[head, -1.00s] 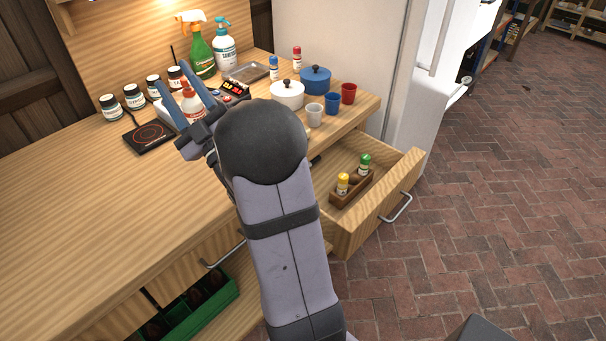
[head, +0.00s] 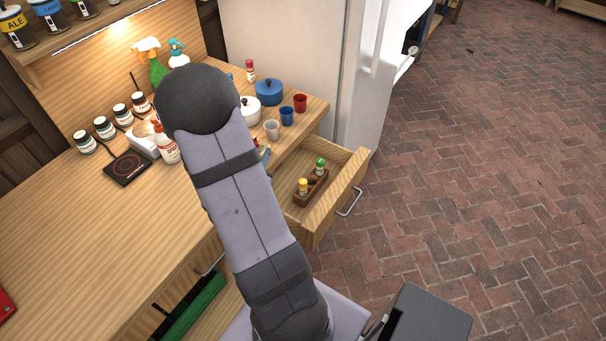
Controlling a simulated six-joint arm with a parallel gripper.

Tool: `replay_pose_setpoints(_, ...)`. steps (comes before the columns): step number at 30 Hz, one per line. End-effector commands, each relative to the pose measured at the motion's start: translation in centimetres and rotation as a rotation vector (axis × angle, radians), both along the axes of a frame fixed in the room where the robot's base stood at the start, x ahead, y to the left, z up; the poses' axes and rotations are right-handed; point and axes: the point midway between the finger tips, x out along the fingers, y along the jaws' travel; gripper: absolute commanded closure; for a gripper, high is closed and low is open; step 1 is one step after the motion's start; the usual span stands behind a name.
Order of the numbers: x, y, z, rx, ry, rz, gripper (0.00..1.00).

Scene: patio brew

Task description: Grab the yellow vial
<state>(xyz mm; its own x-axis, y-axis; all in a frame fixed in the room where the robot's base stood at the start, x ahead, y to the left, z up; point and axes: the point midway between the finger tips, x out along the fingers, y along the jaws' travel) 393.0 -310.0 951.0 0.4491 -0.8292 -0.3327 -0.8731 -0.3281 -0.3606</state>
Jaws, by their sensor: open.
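The yellow vial (head: 303,187), with a yellow cap, stands upright in a small brown wooden holder (head: 311,197) inside the open drawer (head: 337,203). A green-capped vial (head: 320,166) stands behind it in the same holder. My gripper (head: 265,157) is mostly hidden behind my arm. Only a blue finger part shows by the inner left edge of the drawer, left of and beyond the yellow vial and apart from it. No object shows in the gripper.
White pot (head: 249,112), blue pot (head: 269,93) and several cups stand on the counter beyond the drawer. A hot plate (head: 128,167), several jars and a red-labelled squeeze bottle (head: 165,146) stand left. The drawer's right part looks clear.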

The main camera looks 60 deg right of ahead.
Motion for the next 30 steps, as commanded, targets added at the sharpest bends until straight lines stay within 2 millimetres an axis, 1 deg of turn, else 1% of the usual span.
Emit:
replay_pose_setpoints(1, -2.2, 0.7, -0.6, 0.068, 0.023, -0.071, 0.58)
replay_pose_setpoints(2, -3.6, 0.9, -1.9, 0.095, 0.041, -0.114, 0.58)
replay_pose_setpoints(3, -5.3, 1.1, -4.2, 0.107, 0.078, -0.158, 0.58)
replay_pose_setpoints(6, -7.9, 1.0, -8.1, 0.065, 0.17, -0.196, 0.58)
replay_pose_setpoints(10, -9.9, 0.9, -10.8, -0.004, 0.276, -0.202, 0.58)
replay_pose_setpoints(12, -10.6, 0.8, -11.6, -0.031, 0.316, -0.202, 0.58)
replay_pose_setpoints(16, -11.3, 0.8, -12.1, -0.061, 0.357, -0.202, 0.58)
replay_pose_setpoints(23, -11.4, 0.4, -12.2, -0.067, 0.366, -0.202, 0.58)
replay_pose_setpoints(30, -11.2, -1.1, -12.7, -0.066, 0.365, -0.203, 0.58)
